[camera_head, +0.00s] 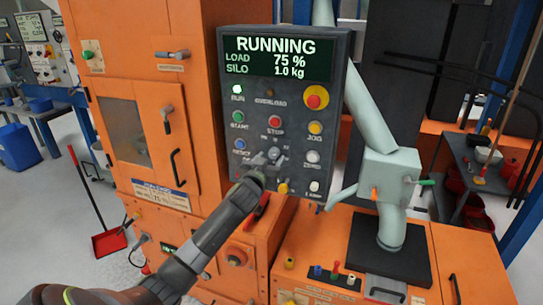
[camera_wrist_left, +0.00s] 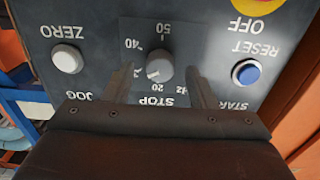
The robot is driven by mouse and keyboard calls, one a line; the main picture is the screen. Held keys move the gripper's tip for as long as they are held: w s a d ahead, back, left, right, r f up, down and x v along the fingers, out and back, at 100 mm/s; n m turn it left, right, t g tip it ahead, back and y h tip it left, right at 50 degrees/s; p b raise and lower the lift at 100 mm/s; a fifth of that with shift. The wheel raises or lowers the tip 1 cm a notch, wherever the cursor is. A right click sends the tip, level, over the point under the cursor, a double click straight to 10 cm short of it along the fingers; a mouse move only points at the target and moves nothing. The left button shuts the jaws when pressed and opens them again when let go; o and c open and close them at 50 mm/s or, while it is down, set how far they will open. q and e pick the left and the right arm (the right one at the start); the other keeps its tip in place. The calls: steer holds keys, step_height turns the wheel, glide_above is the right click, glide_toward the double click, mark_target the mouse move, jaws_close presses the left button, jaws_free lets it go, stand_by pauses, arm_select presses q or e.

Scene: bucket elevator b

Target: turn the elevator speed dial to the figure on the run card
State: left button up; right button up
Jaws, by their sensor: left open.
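The speed dial (camera_wrist_left: 160,72) is a small round grey knob on the dark control panel (camera_head: 340,120). The wrist view shows the panel upside down, with figures including 20, 40 and 50 around the dial. A pale mark shows on the knob's left side in that view. My left gripper (camera_wrist_left: 162,82) is open, with one finger on each side of the dial; I cannot tell whether they touch it. In the head view my left gripper (camera_head: 268,158) partly covers the dial. A white card (camera_head: 161,195) with a blue heading is on the orange cabinet; its small print is unreadable. My right gripper is not in view.
Close to the dial are the red STOP button (camera_head: 275,121), the blue RESET button (camera_head: 240,144) and the white ZERO button (camera_head: 313,157). The panel display (camera_head: 278,58) reads RUNNING, load 75 %, silo 1.0 kg. A grey-green pipe (camera_head: 372,110) stands at the right.

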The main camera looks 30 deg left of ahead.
arm_select(q)
steer(key=shift+x, duration=0.85)
steer(key=shift+c, duration=0.3)
steer(key=c, duration=0.9)
steer(key=shift+m, duration=0.3)
steer(key=m+p, duration=0.2)
steer(key=m, duration=0.3)
steer(key=m+p, duration=0.2)
steer(key=m, duration=0.4)
steer(key=shift+a, duration=0.1)
